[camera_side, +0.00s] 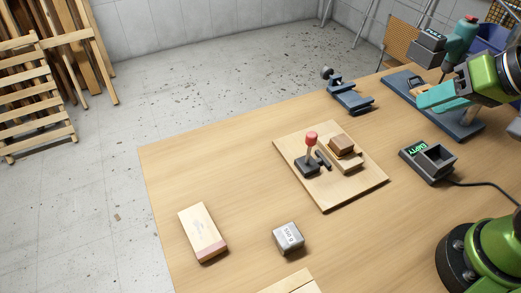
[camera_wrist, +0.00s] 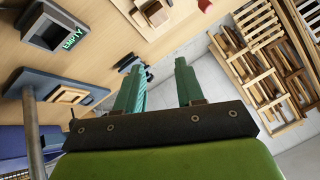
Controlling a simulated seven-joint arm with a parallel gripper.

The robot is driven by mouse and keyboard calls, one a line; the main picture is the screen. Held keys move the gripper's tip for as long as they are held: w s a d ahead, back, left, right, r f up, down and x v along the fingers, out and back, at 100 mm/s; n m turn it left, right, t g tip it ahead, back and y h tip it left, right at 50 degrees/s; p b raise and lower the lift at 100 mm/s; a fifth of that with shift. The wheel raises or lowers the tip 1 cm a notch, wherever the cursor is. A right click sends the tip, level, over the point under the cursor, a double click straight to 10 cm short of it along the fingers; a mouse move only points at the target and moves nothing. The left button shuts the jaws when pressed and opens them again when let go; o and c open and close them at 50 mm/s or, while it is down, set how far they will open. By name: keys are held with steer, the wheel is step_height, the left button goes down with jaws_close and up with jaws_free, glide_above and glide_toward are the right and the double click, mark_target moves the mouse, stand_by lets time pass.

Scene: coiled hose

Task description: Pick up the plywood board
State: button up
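The plywood board (camera_side: 332,196) is a flat, pale rectangle lying on the table in the middle of the side view. A red-knobbed lever on a dark base (camera_side: 309,158) and small wooden blocks (camera_side: 341,146) rest on it. Part of the board (camera_wrist: 180,17) shows at the top of the wrist view; the rest is out of frame. My gripper (camera_side: 434,98) is to the right of the board in the side view, raised and apart from it. In the wrist view its two teal fingers (camera_wrist: 158,82) stand apart with nothing held between them.
A dark box marked EMPTY (camera_side: 428,160) with a cable sits right of the board. A blue-grey vise (camera_side: 348,95) stands behind it. A blue base (camera_side: 455,120) lies under my gripper. A pink-ended block (camera_side: 202,232) and a grey weight (camera_side: 288,238) lie in front.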

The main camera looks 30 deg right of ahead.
steer(key=o, duration=1)
steer(key=n+g+h, duration=0.2)
steer(key=n+g, duration=0.2)
steer(key=g, duration=0.3)
glide_above(353, 164)
step_height(353, 164, down, 7)
step_height(353, 164, down, 16)
